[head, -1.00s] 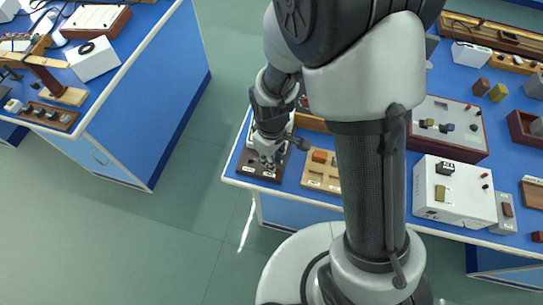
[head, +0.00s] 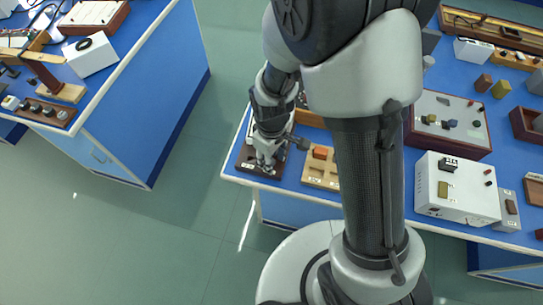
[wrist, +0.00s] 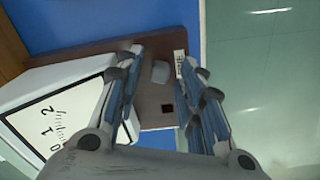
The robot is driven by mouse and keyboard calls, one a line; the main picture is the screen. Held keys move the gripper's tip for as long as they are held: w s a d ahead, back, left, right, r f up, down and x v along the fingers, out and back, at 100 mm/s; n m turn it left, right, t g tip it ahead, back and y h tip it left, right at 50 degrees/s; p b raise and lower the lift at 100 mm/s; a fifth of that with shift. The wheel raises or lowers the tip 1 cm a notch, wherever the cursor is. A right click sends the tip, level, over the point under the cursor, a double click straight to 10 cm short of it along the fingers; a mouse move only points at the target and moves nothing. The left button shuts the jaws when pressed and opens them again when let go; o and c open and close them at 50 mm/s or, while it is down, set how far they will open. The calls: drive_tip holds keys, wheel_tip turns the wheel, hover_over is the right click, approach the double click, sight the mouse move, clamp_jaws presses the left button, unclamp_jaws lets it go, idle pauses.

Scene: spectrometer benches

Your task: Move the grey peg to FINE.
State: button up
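A grey peg (wrist: 160,72) stands on a dark brown board, which shows in the wrist view (wrist: 146,50) and the head view (head: 244,158). It is beside a white label (wrist: 180,63) whose lettering I cannot read for certain. A dark, empty square hole (wrist: 167,108) is in the same board, nearer my gripper. My gripper (wrist: 160,72) is open, its blue-padded fingers wide apart, with peg and hole showing in the gap and touching neither finger. In the head view my gripper (head: 266,161) is low over the board and hides the peg.
A white meter (wrist: 50,115) with a numbered scale stands close by the left finger. In the head view, a light wooden tray with an orange block (head: 320,153) is right of the board. The bench's front edge (head: 290,191) is near.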

idle(0.3)
drive_tip(key=shift+r, duration=6)
drive_tip(key=s+d+r+m+t, duration=0.1)
drive_tip(key=s+d+r+m, duration=0.2)
drive_tip(key=s+r, duration=0.1)
drive_tip(key=s+d+r+m+t, duration=0.2)
drive_tip(key=s+d+r+m, duration=0.1)
drive_tip(key=s+d+r, duration=0.1)
drive_tip(key=s+d+r+m+t, duration=0.1)
drive_tip(key=s+d+r+m, duration=0.2)
drive_tip(key=r, duration=0.4)
drive_tip(key=shift+s+d+r+m+t, duration=0.15)
drive_tip(key=shift+s+d, duration=0.1)
drive_tip(key=shift+s, duration=0.4)
drive_tip(key=shift+s+d+r+m+t, duration=0.1)
drive_tip(key=shift+s+d+m+t, duration=0.1)
drive_tip(key=shift+s, duration=0.45)
